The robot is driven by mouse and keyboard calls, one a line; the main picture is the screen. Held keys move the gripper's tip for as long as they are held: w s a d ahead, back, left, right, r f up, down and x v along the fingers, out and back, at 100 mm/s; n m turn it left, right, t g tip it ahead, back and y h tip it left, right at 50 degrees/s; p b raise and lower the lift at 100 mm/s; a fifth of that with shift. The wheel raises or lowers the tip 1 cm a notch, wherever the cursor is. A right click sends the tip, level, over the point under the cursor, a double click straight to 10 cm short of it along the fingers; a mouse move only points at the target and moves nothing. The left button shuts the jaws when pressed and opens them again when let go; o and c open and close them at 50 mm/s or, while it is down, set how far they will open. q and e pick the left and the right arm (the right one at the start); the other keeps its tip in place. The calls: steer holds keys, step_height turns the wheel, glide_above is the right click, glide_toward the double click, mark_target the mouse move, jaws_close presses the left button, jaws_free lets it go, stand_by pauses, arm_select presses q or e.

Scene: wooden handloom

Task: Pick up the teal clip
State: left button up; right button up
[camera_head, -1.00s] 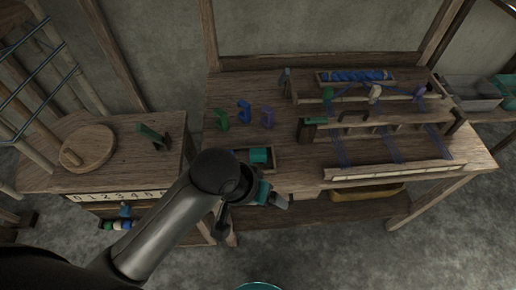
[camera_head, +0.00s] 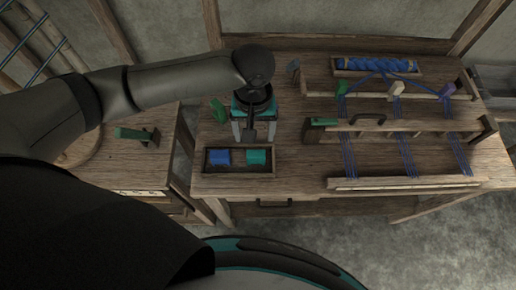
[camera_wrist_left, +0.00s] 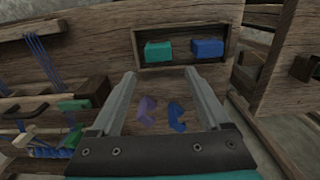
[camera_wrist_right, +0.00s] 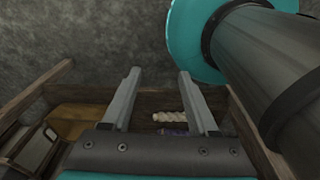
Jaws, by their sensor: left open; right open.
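A green clip (camera_head: 218,112) stands on the table left of my left gripper in the head view; I cannot tell whether it counts as teal. A teal block (camera_head: 258,157) lies in the small wooden tray (camera_head: 236,172) and also shows in the left wrist view (camera_wrist_left: 158,52). My left gripper (camera_head: 254,132) is open and empty above the table behind the tray. In the left wrist view a purple clip (camera_wrist_left: 147,108) and a blue clip (camera_wrist_left: 176,117) appear between its fingers. My right gripper (camera_wrist_right: 158,72) is open and empty in its wrist view.
A blue block (camera_head: 219,157) shares the tray with the teal one. The loom (camera_head: 400,150) with blue threads, a white clip (camera_head: 396,89) and a purple clip (camera_head: 447,90) stands to the right. A green piece (camera_head: 131,133) stands on the left table.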

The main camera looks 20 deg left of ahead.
arm_select(q)
glide_above(256, 154)
steer(key=f, duration=0.3)
steer(key=f+b, duration=0.1)
steer(key=shift+s+a+f, duration=0.1)
steer(key=shift+s+f, duration=0.05)
steer(key=shift+s, duration=0.15)
step_height(256, 154, down, 3)
steer(key=shift+r, duration=0.1)
steer(key=shift+w+f+b, duration=0.1)
steer(key=shift+f+b, duration=0.3)
steer(key=shift+f, duration=0.45)
steer(key=f, duration=0.2)
steer(key=f+b, duration=0.1)
steer(key=f, duration=0.1)
steer(key=shift+w+f, duration=0.2)
steer(key=shift+f, duration=0.05)
steer(key=shift+c, duration=1.3)
steer(key=c, duration=0.8)
arm_select(e)
steer(key=f, duration=0.1)
steer(key=s+f, duration=0.1)
steer(key=f, duration=0.1)
steer(key=shift+s+f, duration=0.15)
steer(key=shift+s, duration=0.15)
arm_select(q)
steer(key=shift+r, duration=0.1)
steer(key=shift+c, duration=0.2)
